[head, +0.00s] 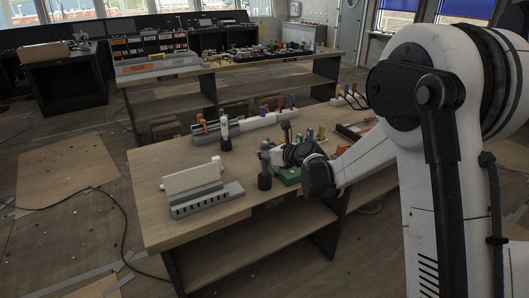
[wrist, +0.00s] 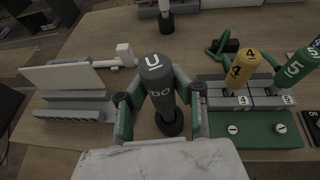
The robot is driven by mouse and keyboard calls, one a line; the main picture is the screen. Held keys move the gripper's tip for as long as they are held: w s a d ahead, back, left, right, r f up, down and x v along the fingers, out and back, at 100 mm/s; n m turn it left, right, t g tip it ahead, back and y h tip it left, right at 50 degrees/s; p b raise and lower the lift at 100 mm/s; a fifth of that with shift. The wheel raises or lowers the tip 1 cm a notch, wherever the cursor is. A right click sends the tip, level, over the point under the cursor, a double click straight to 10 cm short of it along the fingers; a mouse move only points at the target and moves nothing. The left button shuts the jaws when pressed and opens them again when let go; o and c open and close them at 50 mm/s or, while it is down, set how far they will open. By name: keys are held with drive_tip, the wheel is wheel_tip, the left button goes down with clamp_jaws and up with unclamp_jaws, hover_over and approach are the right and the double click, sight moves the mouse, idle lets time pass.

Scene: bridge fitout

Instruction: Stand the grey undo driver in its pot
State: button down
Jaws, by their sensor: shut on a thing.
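The grey undo driver (wrist: 158,78), with a white U and further letters on it, is upright between my gripper's green-and-grey fingers (wrist: 161,108) in the wrist view. My gripper is shut on it. The dark round pot (wrist: 170,123) is directly below the driver, whose lower end meets or enters it; how deep it sits is hidden. In the head view my gripper (head: 274,157) is at the table's front edge, with the driver (head: 264,148) upright over the dark pot (head: 264,182).
A grey slotted rack with a white panel (head: 195,179) stands to the left. Bare wood lies between.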

drive_tip(key=shift+f+b, duration=1.2)
drive_tip(key=shift+f, duration=0.3)
drive_tip(key=c, duration=1.5)
unclamp_jaws()
drive_tip(key=shift+o, duration=0.2)
drive_tip(key=v, duration=1.2)
drive_tip(key=shift+s, duration=0.1)
